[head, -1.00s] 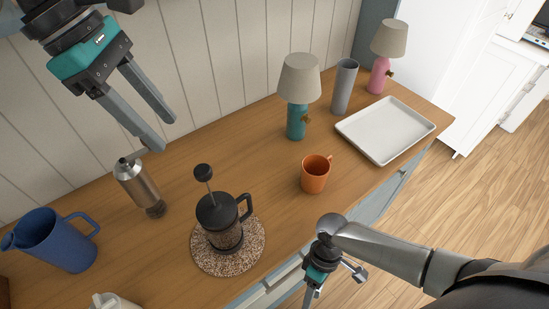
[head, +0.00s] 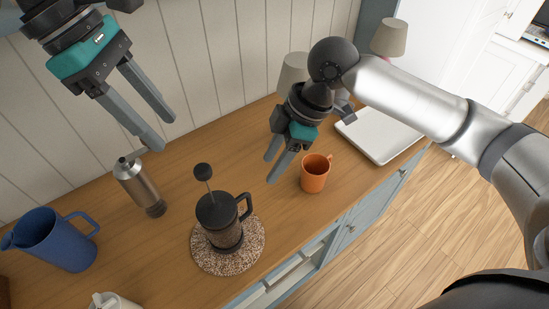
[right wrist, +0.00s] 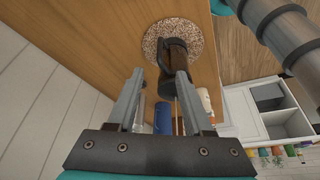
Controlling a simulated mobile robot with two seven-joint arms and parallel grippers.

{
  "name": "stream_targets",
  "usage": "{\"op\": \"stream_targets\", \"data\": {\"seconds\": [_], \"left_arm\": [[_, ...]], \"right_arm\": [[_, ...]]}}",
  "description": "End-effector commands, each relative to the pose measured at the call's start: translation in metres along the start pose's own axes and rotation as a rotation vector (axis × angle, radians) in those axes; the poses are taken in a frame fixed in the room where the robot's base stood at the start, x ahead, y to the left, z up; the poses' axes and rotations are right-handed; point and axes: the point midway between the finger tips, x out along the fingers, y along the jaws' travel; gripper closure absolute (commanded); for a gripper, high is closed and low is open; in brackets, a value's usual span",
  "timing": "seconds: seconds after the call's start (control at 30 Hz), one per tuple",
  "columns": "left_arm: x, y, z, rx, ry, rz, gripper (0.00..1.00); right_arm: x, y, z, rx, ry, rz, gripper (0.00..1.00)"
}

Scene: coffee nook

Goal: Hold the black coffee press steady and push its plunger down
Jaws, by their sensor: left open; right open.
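The black coffee press (head: 221,222) stands upright on a round speckled mat (head: 246,259), with its handle toward the right. Its plunger knob (head: 203,171) is up on a thin rod above the lid. My left gripper (head: 157,133) is open and empty, high up to the left of the press, near the wall. My right gripper (head: 271,169) is open and empty, above and to the right of the press. In the right wrist view the press (right wrist: 178,57) shows beyond the open fingers (right wrist: 165,97), not touched by them.
An orange mug (head: 315,174) stands to the right of the press. A metal grinder (head: 139,186) and a blue pitcher (head: 55,240) stand to its left. A white tray (head: 379,137) and lamps are at the back right, partly behind my right arm. Bare counter lies around the mat.

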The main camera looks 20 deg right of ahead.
Motion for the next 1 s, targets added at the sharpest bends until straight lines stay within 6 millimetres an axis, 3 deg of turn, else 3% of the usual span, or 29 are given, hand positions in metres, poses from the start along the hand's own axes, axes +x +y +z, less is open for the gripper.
{"op": "stream_targets", "data": {"seconds": [0.17, 0.7, 1.0], "left_arm": [[0.000, 0.000, 0.000, 0.000, 0.000, 0.000, 0.50], [0.000, 0.000, 0.000, 0.000, 0.000, 0.000, 0.50], [0.000, 0.000, 0.000, 0.000, 0.000, 0.000, 0.50]], "right_arm": [[0.021, -0.001, -0.001, 0.000, 0.001, -0.004, 0.49], [0.124, -0.001, 0.000, 0.001, 0.000, -0.002, 0.49], [0.149, 0.000, 0.000, 0.000, 0.000, 0.000, 0.49]]}}
